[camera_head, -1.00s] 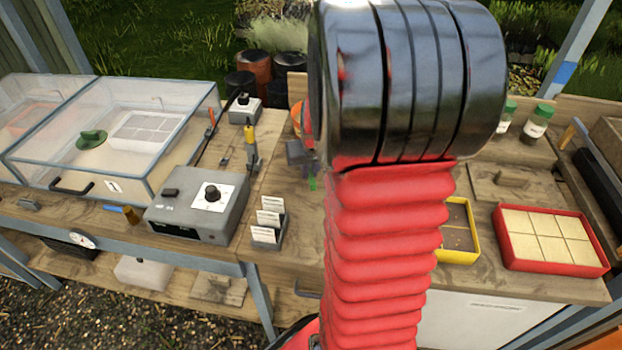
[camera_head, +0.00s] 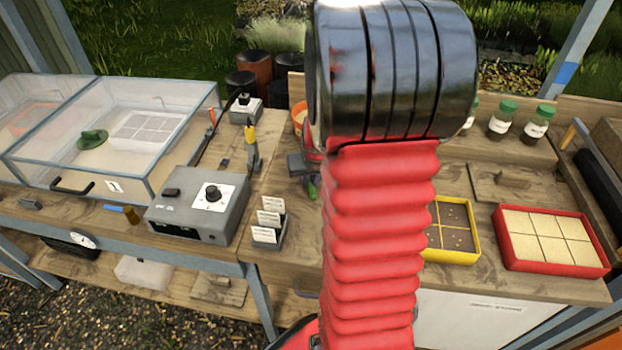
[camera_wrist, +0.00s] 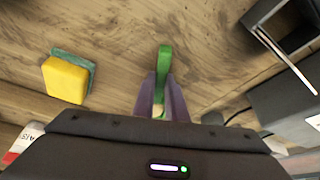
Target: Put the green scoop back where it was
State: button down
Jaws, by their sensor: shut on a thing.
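The green scoop (camera_wrist: 165,60) is between the two purple-grey fingers of my gripper (camera_wrist: 163,90) in the wrist view, which is shut on it. Its green end sticks out past the fingertips over the wooden bench; how high it is above the wood I cannot tell. In the head view a small part of the scoop (camera_head: 313,186) shows beside my red arm, with my gripper (camera_head: 303,168) mostly hidden behind the arm.
A yellow and green sponge (camera_wrist: 66,79) lies left in the wrist view. A dark open holder (camera_wrist: 278,12) is at upper right. In the head view, a grey control box (camera_head: 197,205), label holder (camera_head: 268,228), yellow seed tray (camera_head: 478,232) and red tray (camera_head: 508,240) stand around.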

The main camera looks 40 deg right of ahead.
jog(key=c, duration=1.8)
grip_release()
jog(key=v, duration=1.2)
jog(key=shift+a, duration=0.15)
jog(key=s+a+r+n, duration=0.2)
jog(key=s+a, duration=0.1)
jog(key=a, duration=0.6)
jog(key=s+a+r+n+t+y, duration=0.1)
jog(key=s+a+r+n, duration=0.1)
jog(key=a, duration=0.7)
jog(key=s+a+r+n+y, duration=0.1)
jog(key=s+a+r, duration=0.3)
jog(key=a, duration=0.5)
jog(key=shift+s+r+n+t, duration=0.25)
jog(key=shift+s+n+t, duration=0.1)
jog(key=shift+n, duration=0.15)
